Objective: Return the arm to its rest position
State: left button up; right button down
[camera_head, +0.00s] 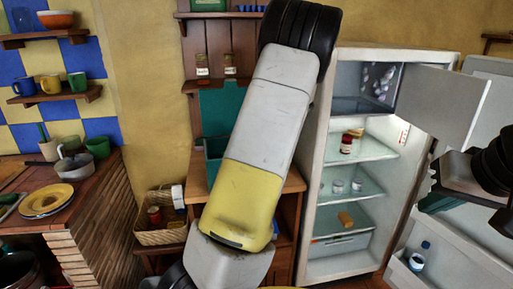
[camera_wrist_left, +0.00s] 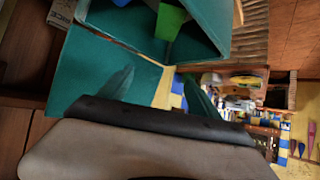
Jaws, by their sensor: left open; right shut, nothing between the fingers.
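My left arm, a grey and yellow link with a black joint, crosses the middle of the head view. The left gripper does not show there. In the left wrist view my left gripper (camera_wrist_left: 158,92) has its two teal fingers spread apart, with nothing between them. Past the fingers is an open teal box (camera_wrist_left: 95,65) with a green thing (camera_wrist_left: 170,20) inside. My right gripper (camera_head: 436,202) is at the right edge of the head view, in front of the open fridge door. It is shut and empty, and is partly hidden by its own dark wrist.
The open fridge (camera_head: 318,190) stands right of my left arm, with jars on its shelves. A wicker basket (camera_head: 158,236) is left of the arm. A brick counter (camera_head: 85,235) holds yellow plates (camera_head: 46,198) and a pot (camera_head: 75,166). Wall shelves hold cups.

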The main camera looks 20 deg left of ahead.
pick_arm(q)
jog(key=shift+s+d+r, duration=0.15)
jog(key=shift+d+r, duration=0.05)
jog(key=shift+d, duration=0.1)
jog(key=s+d+r+m+t+h, duration=0.1)
jog(key=s+d+m+h, duration=0.3)
jog(key=s, duration=0.7)
jog(key=s+d+r+m+t+h, duration=0.1)
jog(key=s+d+r+m+h, duration=0.2)
jog(key=s+d+m, duration=0.3)
jog(key=s+d+r+m+h, duration=0.2)
jog(key=s+d+m+h, duration=0.3)
jog(key=s+d, duration=0.5)
jog(key=s, duration=0.6)
jog(key=shift+d+t+h, duration=0.15)
jog(key=shift+t+h, duration=0.25)
jog(key=shift+s, duration=0.1)
